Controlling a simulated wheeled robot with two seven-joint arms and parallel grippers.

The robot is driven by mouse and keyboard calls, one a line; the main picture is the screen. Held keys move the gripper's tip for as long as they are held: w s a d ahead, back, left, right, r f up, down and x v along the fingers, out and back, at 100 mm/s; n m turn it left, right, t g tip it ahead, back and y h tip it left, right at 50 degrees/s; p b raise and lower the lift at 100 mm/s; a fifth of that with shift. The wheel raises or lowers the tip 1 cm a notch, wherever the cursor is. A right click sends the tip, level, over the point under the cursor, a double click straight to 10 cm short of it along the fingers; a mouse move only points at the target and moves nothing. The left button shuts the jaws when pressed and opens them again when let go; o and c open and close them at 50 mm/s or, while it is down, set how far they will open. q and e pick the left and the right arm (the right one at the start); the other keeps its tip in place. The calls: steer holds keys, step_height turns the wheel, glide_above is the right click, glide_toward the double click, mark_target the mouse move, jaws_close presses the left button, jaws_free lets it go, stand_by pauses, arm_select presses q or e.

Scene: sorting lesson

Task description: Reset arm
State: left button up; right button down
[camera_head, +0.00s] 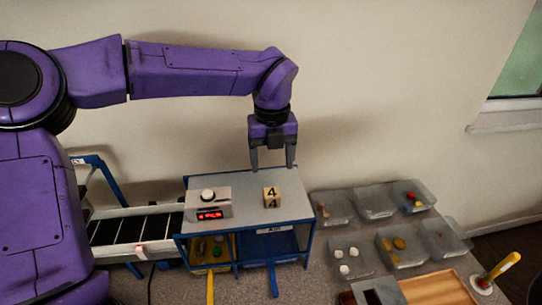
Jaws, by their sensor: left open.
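My left gripper (273,162) hangs from the purple arm that comes in from the left. It points down above the back part of a small blue-framed table (250,185) with a grey top. Its two fingers are apart and nothing shows between them. A wooden cube marked 4 (271,198) sits on the table top, in front of and below the gripper, apart from it. My right gripper is not in view.
A conveyor (130,230) is left of the table. Clear trays (374,203) stand at right, some holding small items. A yellow-handled tool (502,267) stands at the far right near a wooden tray (437,288). The wall is behind. Bins (212,250) sit under the table top.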

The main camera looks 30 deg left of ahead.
arm_select(q)
steer(key=shift+r, duration=0.9)
